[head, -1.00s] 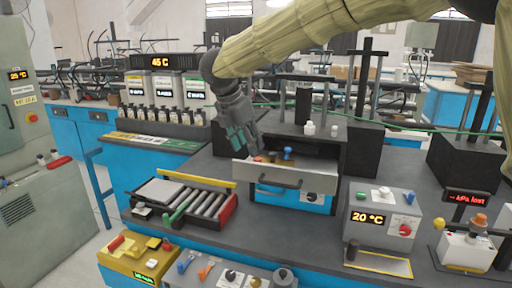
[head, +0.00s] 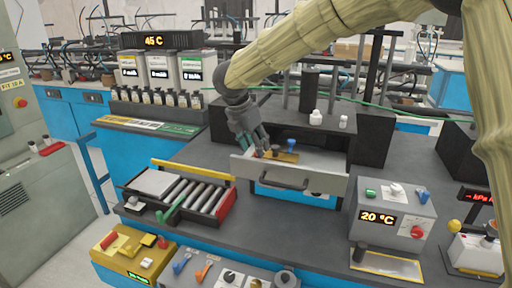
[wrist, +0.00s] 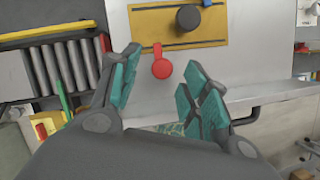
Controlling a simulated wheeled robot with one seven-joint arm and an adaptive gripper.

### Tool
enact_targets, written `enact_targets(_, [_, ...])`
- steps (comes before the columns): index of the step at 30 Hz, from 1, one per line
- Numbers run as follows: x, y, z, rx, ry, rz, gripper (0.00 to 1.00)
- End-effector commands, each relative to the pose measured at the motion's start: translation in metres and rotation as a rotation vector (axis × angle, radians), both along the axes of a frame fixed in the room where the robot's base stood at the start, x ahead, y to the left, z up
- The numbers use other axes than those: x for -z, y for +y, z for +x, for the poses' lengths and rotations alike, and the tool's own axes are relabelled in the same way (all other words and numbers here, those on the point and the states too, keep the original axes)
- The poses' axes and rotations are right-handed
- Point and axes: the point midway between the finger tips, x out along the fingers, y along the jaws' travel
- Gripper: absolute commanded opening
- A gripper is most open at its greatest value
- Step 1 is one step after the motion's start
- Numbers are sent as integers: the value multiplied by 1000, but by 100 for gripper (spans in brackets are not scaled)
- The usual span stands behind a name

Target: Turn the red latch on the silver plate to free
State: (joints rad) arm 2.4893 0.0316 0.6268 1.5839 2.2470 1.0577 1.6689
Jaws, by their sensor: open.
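A red latch (wrist: 161,65) with a round end hangs below the lower edge of a yellow plate (wrist: 147,28) in the wrist view. Behind it is a bare silver plate (wrist: 200,60), inside the pulled-out drawer (head: 318,180) of the head view. My gripper (wrist: 158,85) is open, with teal-padded fingers apart. In the wrist view its fingers lie left and right of the latch's lower end; I cannot tell whether they touch it. In the head view my gripper (head: 260,150) points down over the drawer's left part and mostly hides the latch.
A black knob (wrist: 189,18) and a blue piece (head: 291,145) stand on the yellow plate. The drawer's handle (head: 285,180) is at the front.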

Motion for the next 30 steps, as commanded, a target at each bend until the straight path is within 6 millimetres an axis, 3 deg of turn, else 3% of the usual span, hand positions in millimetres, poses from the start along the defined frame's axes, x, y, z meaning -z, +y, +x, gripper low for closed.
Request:
enact_targets(9, [24, -5, 8, -4, -2, -1, 46])
enact_targets(19, [26, -5, 8, -4, -3, 0, 46])
enact_targets(26, [26, -5, 8, -4, -2, -1, 4])
enact_targets(30, [26, -6, 8, -4, -2, -1, 0])
